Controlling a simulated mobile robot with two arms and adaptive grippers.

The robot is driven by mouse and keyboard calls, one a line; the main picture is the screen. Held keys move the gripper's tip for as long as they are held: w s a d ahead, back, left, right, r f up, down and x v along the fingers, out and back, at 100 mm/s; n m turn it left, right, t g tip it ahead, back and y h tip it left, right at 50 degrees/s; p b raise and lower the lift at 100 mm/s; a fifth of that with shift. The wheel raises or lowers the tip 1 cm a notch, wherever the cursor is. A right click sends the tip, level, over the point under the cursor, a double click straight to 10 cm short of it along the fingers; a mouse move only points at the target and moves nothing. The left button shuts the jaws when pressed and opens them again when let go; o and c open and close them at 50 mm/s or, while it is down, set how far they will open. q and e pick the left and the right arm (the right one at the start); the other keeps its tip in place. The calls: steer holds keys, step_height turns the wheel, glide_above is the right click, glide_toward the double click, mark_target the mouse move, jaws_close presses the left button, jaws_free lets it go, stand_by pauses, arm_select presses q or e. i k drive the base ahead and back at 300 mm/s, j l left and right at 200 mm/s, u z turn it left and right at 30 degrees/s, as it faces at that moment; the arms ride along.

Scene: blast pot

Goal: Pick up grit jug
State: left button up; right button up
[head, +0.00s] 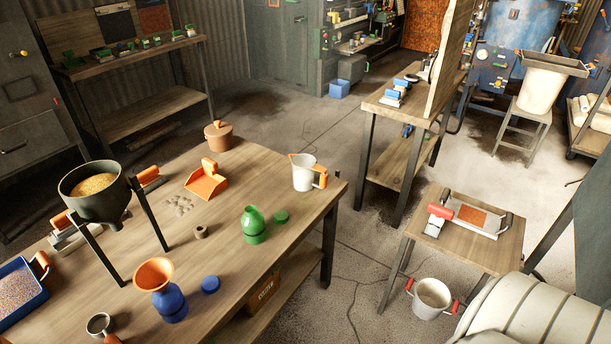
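A white jug (304,172) with an orange handle on its right side stands upright near the far right corner of the wooden workbench (232,245). It is the only jug of this kind that I see, and its contents cannot be made out. Nothing touches it. Neither of my grippers shows in the head view.
Near the jug are an orange scoop (206,181), a brown lidded pot (218,136), a green bottle (253,226) and a green cap (281,216). A dark hopper of grain (94,192) stands at left. A blue bottle with an orange funnel (168,302) stands in front.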

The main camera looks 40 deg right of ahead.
mark_target(304, 165)
steer(key=i+l, duration=0.2)
steer(key=l, duration=0.2)
steer(key=i+l, duration=0.15)
steer(key=l, duration=0.25)
steer(key=i+l, duration=0.2)
steer(key=l, duration=0.15)
